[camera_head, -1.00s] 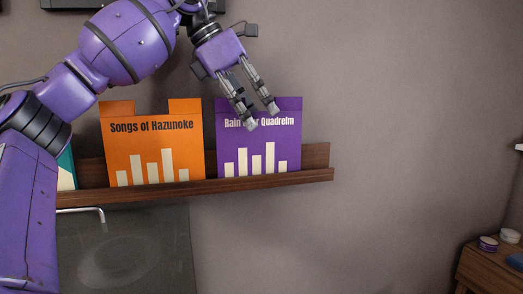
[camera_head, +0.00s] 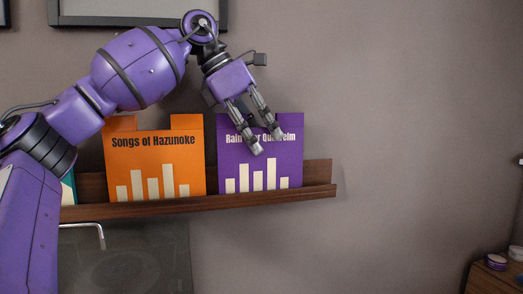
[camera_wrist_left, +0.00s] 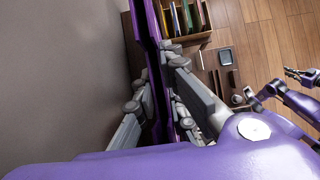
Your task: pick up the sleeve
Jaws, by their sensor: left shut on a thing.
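The purple sleeve (camera_head: 262,178), with a part-hidden title and pale bars, stands upright on the wooden wall shelf, right of the orange sleeve. My left gripper (camera_head: 266,142) reaches down from above over its upper part, covering some of the title. In the left wrist view the purple sleeve (camera_wrist_left: 148,45) shows edge-on, running between the fingers, and the left gripper (camera_wrist_left: 160,108) is shut on it. The sleeve still rests on the shelf. An arm of mine with a small gripper (camera_wrist_left: 301,76) shows at the right of the wrist view, too small to read its jaws.
An orange sleeve (camera_head: 154,158) stands to the left on the shelf (camera_head: 320,178), with a teal one (camera_head: 68,190) beyond it, partly behind my arm. A dark glass-like panel (camera_head: 130,260) is below. A wooden cabinet (camera_head: 492,278) is at lower right. The wall right of the shelf is clear.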

